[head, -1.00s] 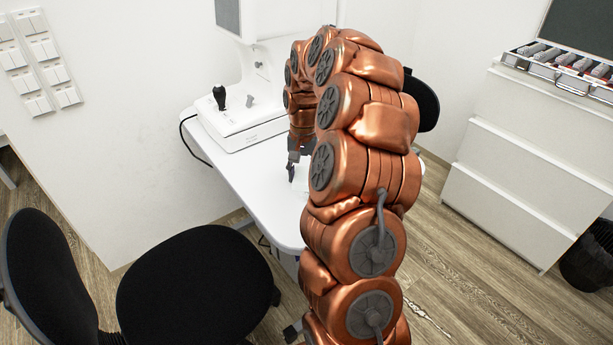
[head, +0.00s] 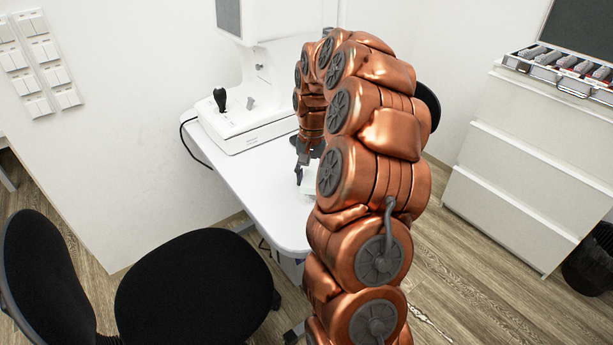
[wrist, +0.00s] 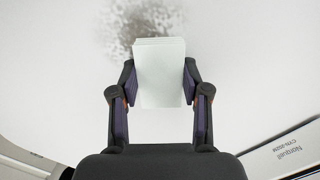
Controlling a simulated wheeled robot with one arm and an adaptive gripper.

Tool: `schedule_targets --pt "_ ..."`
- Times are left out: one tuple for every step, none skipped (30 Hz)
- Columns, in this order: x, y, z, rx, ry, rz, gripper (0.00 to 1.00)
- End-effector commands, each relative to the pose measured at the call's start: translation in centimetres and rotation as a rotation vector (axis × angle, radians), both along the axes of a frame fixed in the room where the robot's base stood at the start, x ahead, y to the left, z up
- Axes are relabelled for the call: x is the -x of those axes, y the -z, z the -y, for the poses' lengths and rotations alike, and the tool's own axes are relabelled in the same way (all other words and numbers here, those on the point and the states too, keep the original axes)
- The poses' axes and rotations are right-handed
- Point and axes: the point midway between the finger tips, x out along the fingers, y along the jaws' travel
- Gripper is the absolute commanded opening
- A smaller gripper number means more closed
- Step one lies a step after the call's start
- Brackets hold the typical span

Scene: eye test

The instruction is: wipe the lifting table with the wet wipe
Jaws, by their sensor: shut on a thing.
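The lifting table (head: 258,195) is a white table with a rounded front corner; its right part is hidden behind my arm. My gripper (wrist: 160,82) is shut on the wet wipe (wrist: 160,62), a pale folded rectangular pad. In the wrist view the wipe is held between both fingertips, over the white tabletop (wrist: 75,85). A dark speckled smudge (wrist: 143,20) lies on the tabletop just beyond the wipe's far edge. In the head view my gripper (head: 299,174) is low over the table, partly hidden by my arm. I cannot tell whether the wipe touches the surface.
A white eye-test device (head: 243,115) with a black joystick stands on the table's far left part. Black chairs (head: 195,290) stand at the front left. A white drawer cabinet (head: 535,150) at the right bears an open lens case (head: 565,70).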

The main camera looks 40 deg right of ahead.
Motion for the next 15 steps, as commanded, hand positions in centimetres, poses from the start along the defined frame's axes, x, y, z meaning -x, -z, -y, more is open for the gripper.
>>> schedule_targets --pt "0.4 0.2 0.0 0.0 0.0 0.0 0.23" --pt "0.6 0.2 0.0 0.0 0.0 0.0 0.23" --pt "0.8 0.2 -0.1 -0.001 0.0 -0.001 0.23" --pt "1.0 0.2 -0.1 0.0 0.0 -0.001 0.23" --pt "1.1 0.3 -0.1 -0.001 -0.001 -0.002 0.23" --pt "1.3 0.3 -0.1 0.0 -0.001 -0.003 0.23" --pt "1.3 0.2 -0.1 -0.001 -0.001 -0.003 0.23" --pt "1.4 0.2 -0.1 -0.001 -0.001 -0.003 0.23" --pt "1.5 0.2 -0.1 -0.002 -0.001 -0.004 0.23" --pt "1.6 0.3 -0.1 -0.002 -0.001 -0.004 0.23" --pt "1.7 0.3 -0.1 -0.002 -0.001 -0.004 0.23" --pt "1.9 0.3 -0.2 -0.002 0.0 -0.004 0.23" --pt "2.1 0.3 -0.2 -0.002 -0.001 -0.004 0.23" --pt "2.3 0.3 -0.2 -0.002 -0.001 -0.004 0.23" --pt "2.6 0.3 -0.2 -0.002 -0.001 -0.004 0.23"
